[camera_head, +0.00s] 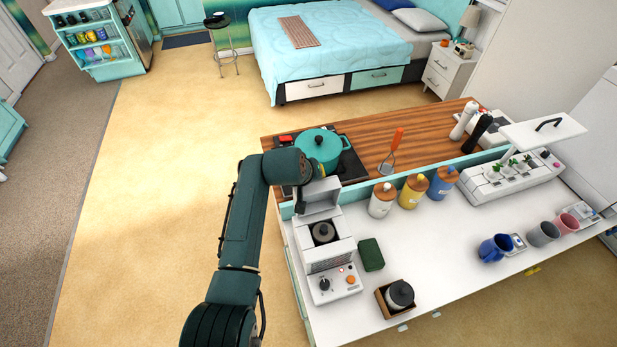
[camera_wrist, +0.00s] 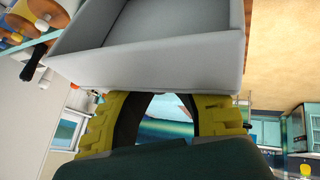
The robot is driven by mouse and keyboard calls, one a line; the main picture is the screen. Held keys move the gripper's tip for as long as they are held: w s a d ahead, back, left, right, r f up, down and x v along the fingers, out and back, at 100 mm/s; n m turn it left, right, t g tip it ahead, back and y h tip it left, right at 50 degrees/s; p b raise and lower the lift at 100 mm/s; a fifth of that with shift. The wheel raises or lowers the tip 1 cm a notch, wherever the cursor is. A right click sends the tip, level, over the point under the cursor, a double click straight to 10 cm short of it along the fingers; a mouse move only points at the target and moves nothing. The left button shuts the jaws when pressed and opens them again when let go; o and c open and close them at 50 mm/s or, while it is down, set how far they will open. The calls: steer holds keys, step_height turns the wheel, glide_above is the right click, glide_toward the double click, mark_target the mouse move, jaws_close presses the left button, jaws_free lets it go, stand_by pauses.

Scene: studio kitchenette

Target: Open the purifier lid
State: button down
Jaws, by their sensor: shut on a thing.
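The purifier is the white box-shaped appliance (camera_head: 335,258) at the left end of the white counter, with a dark round part (camera_head: 323,232) in its open top and a knob on its front. Its lid (camera_head: 318,197) stands raised at the back. In the wrist view the lid (camera_wrist: 150,50) is a pale, hollow, tray-like shape filling the top. My gripper (camera_wrist: 167,103) has yellow-padded fingers shut on the lid's edge; the exact contact is partly hidden. In the head view my arm reaches in from the left, and the fingertips are mostly hidden by the lid.
A teal pot (camera_head: 320,145) stands on the stove just behind the lid. Three canisters (camera_head: 413,190) stand to the right. A green block (camera_head: 371,254) and a boxed dark-lidded jar (camera_head: 400,293) sit beside the purifier. The counter's middle is clear.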

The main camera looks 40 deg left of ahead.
steer(key=shift+a+r, duration=0.2)
steer(key=shift+r, duration=0.05)
steer(key=c, duration=1.1)
jaws_free()
steer(key=shift+a, duration=0.1)
steer(key=shift+o, duration=0.5)
steer(key=shift+f, duration=0.15)
steer(key=shift+s, duration=0.1)
steer(key=v, duration=1.2)
